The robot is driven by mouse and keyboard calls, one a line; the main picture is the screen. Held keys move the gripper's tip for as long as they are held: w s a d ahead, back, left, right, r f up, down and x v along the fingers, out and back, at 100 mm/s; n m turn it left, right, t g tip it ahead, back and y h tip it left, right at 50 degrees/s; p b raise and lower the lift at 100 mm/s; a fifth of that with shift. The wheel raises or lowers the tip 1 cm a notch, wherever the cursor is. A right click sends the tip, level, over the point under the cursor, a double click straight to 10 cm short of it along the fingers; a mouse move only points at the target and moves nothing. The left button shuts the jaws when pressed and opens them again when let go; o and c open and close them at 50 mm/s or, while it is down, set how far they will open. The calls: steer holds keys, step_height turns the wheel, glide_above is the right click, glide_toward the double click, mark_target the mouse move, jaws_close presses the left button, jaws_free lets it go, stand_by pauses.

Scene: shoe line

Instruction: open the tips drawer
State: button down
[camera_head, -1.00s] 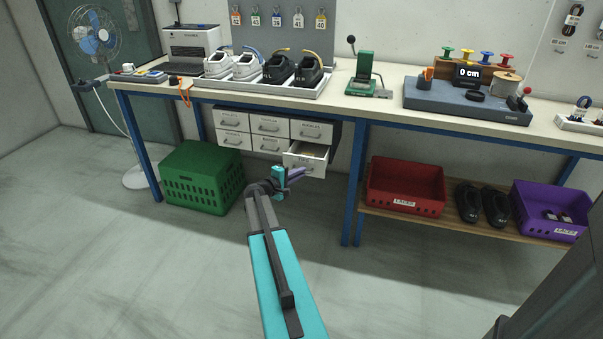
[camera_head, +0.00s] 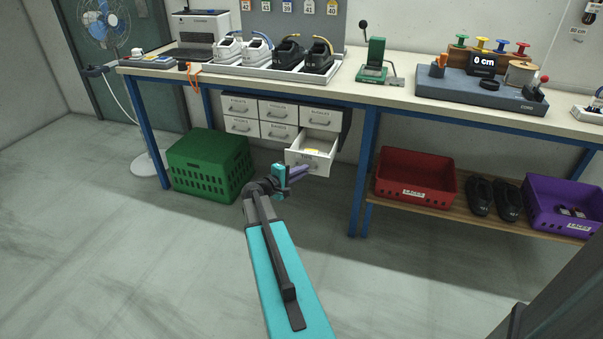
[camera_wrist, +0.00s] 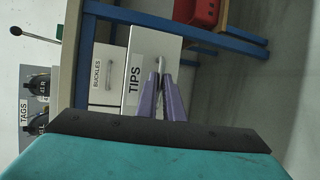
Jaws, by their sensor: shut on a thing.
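The tips drawer (camera_head: 308,159) is the lower right drawer of the white drawer unit under the bench. It is pulled out, and something yellowish shows inside it. In the wrist view its front (camera_wrist: 150,75) carries the label TIPS and a metal handle. My gripper (camera_head: 300,171) is at the drawer's front, with its purple fingers closed on the handle (camera_wrist: 160,66). The fingers also show in the wrist view (camera_wrist: 162,85).
The other drawers (camera_head: 260,112) of the unit are shut. A green crate (camera_head: 209,170) stands on the floor to the left. A blue bench leg (camera_head: 364,175) and a red bin (camera_head: 415,177) are to the right. The floor in front is clear.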

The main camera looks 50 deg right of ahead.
steer(key=c, duration=1.9)
jaws_free()
steer(key=shift+a, duration=0.15)
steer(key=v, duration=1.3)
steer(key=shift+a, duration=0.25)
steer(key=shift+w+r+p, duration=0.1)
steer(key=shift+r+p, duration=0.05)
steer(key=shift+p, duration=0.15)
